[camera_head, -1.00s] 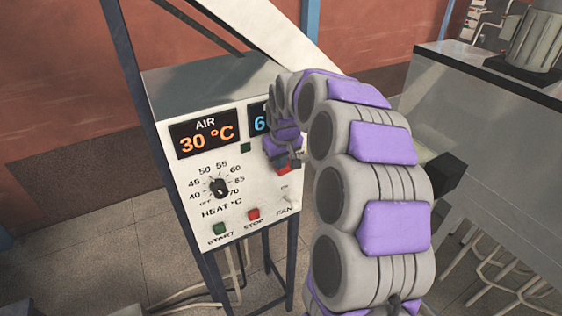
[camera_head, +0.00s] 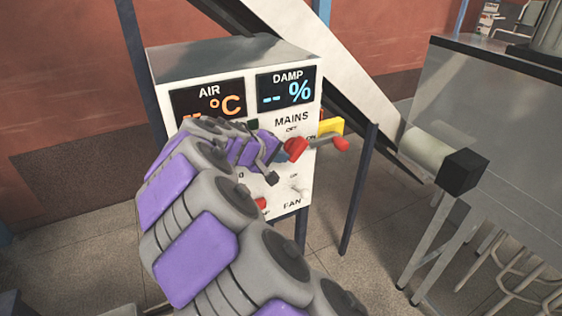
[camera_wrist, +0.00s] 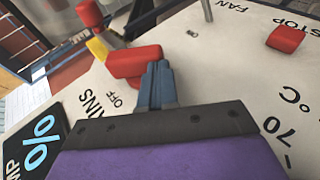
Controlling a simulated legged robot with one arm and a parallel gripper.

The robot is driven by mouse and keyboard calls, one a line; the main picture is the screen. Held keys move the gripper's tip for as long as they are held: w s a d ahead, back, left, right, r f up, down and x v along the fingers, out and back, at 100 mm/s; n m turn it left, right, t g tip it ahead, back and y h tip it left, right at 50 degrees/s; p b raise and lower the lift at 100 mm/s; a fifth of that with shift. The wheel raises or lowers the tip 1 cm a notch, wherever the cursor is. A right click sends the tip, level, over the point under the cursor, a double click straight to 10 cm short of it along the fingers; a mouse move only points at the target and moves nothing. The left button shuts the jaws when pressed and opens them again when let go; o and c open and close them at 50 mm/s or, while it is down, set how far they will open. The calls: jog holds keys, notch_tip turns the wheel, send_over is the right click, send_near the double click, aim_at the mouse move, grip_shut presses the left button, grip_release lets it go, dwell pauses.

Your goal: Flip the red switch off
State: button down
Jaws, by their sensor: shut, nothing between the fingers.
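The red switch (camera_head: 297,148) is on the front of a white control box, under the MAINS label. In the wrist view the red switch (camera_wrist: 137,62) lies beside the OFF lettering. Its exact lever position is hard to tell. My gripper (camera_head: 272,150) is shut and empty, at the left of the switch in the head view. In the wrist view my gripper's blue-grey fingertips (camera_wrist: 157,70) are at the switch's edge; I cannot tell whether they touch. The AIR display (camera_head: 208,102) and DAMP display (camera_head: 287,91) show dashes.
A yellow part (camera_head: 331,126) and a red knob (camera_head: 340,144) project at the box's right side. A FAN toggle (camera_head: 301,190) and a red STOP button (camera_wrist: 287,38) sit nearby.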

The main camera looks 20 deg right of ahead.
jog(key=shift+d+f+h+b, duration=0.2)
jog(key=shift+f+h+b, duration=0.25)
jog(key=shift+f+b, duration=0.4)
jog(key=shift+d+f+h+b, duration=0.15)
jog(key=shift+f+h+b, duration=0.3)
jog(key=shift+f+b, duration=0.3)
jog(key=shift+d+f, duration=0.1)
jog(key=shift+f, duration=0.1)
jog(key=v, duration=1.7)
jog(key=shift+s+a+p, duration=0.25)
jog(key=shift+p, duration=0.15)
jog(key=shift+f, duration=0.1)
